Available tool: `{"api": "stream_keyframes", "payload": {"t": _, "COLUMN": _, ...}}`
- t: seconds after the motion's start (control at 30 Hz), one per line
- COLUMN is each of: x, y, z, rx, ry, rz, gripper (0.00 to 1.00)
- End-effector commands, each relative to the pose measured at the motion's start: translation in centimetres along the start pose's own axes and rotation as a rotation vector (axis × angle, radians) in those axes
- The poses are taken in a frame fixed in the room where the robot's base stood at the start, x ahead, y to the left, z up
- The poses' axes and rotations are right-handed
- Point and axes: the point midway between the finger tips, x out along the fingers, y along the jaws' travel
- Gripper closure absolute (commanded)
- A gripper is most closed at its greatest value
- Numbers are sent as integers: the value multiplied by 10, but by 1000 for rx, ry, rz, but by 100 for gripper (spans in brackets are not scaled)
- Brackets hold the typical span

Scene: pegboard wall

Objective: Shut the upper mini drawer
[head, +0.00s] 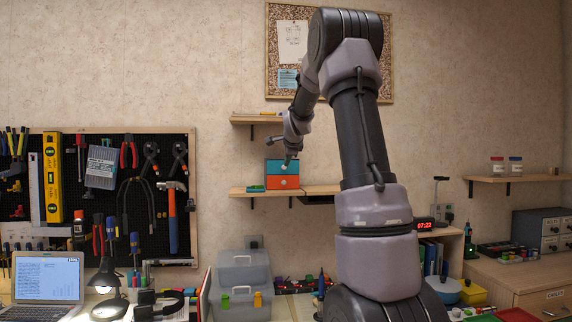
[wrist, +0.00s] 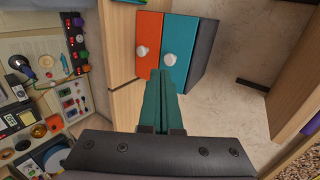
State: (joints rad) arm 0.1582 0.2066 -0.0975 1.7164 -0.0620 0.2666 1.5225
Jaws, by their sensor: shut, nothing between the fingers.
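The mini drawer cabinet stands on the middle wall shelf. Its upper mini drawer (head: 274,167) has a teal front and sits above an orange lower drawer (head: 283,183). In the wrist view the picture is turned, so the teal upper drawer (wrist: 188,50) is to the right of the orange one (wrist: 149,32); each has a white round knob. The two fronts look about level, but I cannot tell whether a small gap remains. My gripper (head: 288,161) is shut and empty, its fingertips (wrist: 161,73) close to the teal front beside its knob. Contact is unclear.
The wooden shelf (head: 240,192) carries the cabinet, and another shelf (head: 248,120) is above it. A pegboard with tools (head: 125,195) hangs at the left. A cluttered workbench lies below with a lamp, a laptop and stacked clear boxes (head: 243,275).

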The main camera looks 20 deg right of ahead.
Motion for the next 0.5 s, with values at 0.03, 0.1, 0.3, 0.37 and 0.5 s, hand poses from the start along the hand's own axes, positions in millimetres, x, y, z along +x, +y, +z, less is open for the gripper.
{"api": "stream_keyframes", "payload": {"t": 0.03, "x": -6, "y": 1, "z": 0, "rx": 0, "ry": -1, "rz": 0, "gripper": 100}}
{"api": "stream_keyframes", "payload": {"t": 0.1, "x": -15, "y": 0, "z": 1, "rx": 0, "ry": -1, "rz": 0, "gripper": 100}}
{"api": "stream_keyframes", "payload": {"t": 0.3, "x": -46, "y": 0, "z": 1, "rx": 0, "ry": -1, "rz": 0, "gripper": 100}}
{"api": "stream_keyframes", "payload": {"t": 0.37, "x": -55, "y": 1, "z": 0, "rx": -1, "ry": -1, "rz": 0, "gripper": 100}}
{"api": "stream_keyframes", "payload": {"t": 0.5, "x": -75, "y": 1, "z": 0, "rx": 0, "ry": -1, "rz": 1, "gripper": 100}}
